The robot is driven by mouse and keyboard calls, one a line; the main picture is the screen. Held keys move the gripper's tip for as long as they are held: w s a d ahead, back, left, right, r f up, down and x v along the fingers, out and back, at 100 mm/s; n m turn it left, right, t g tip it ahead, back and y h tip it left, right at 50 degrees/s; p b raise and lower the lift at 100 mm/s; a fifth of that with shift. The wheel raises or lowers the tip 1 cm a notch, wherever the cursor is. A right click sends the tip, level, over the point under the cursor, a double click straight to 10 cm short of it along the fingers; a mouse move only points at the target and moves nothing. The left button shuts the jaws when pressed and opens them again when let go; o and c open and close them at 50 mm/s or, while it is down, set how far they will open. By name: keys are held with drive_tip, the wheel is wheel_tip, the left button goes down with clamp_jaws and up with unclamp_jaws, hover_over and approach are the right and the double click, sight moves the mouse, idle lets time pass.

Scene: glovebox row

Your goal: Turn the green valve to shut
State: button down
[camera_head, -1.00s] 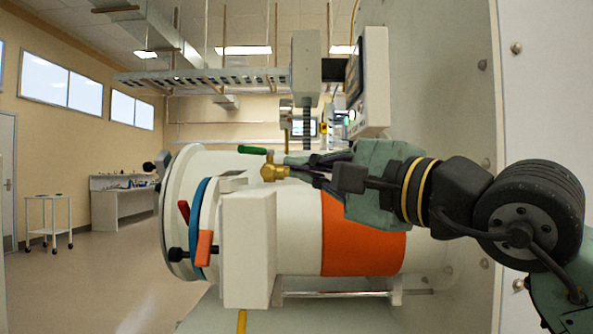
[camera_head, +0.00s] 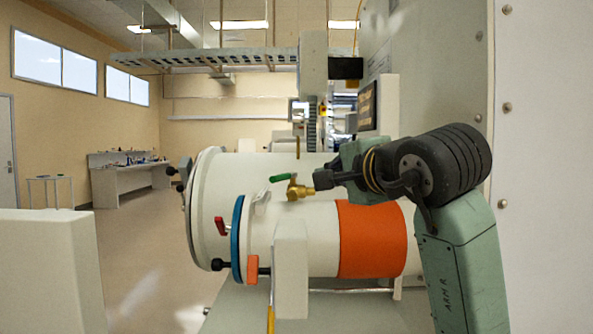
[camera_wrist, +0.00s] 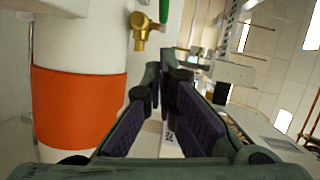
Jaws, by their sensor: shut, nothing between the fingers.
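The valve has a green lever handle (camera_head: 282,178) on a brass body (camera_head: 299,190), mounted on the white cylinder above the orange band. The lever points left and is almost level in the head view. In the wrist view, the brass body (camera_wrist: 143,32) and part of the green lever (camera_wrist: 164,10) show at the top, to the left of my fingertips. My gripper (camera_wrist: 168,68) is shut and empty, apart from the valve.
The white cylinder (camera_head: 250,172) carries an orange band (camera_head: 372,238), a blue ring (camera_head: 238,240) and a red lever (camera_head: 220,226). A white box (camera_head: 291,268) stands in front of it. A pale panel wall (camera_head: 535,150) rises at the right. The floor at left is open.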

drive_tip(key=p, duration=0.2)
approach(289, 178)
drive_tip(key=w+d, duration=0.2)
drive_tip(key=w+a, duration=0.1)
drive_tip(key=w+a+p, duration=0.1)
drive_tip(key=a, duration=0.1)
drive_tip(key=shift+w+a+f+p, duration=0.15)
drive_tip(key=shift+f+p, duration=0.1)
drive_tip(key=shift+p, duration=0.05)
drive_tip(key=shift+f+h+b, duration=0.1)
drive_tip(key=shift+h+b, duration=0.2)
drive_tip(key=shift+b, duration=0.1)
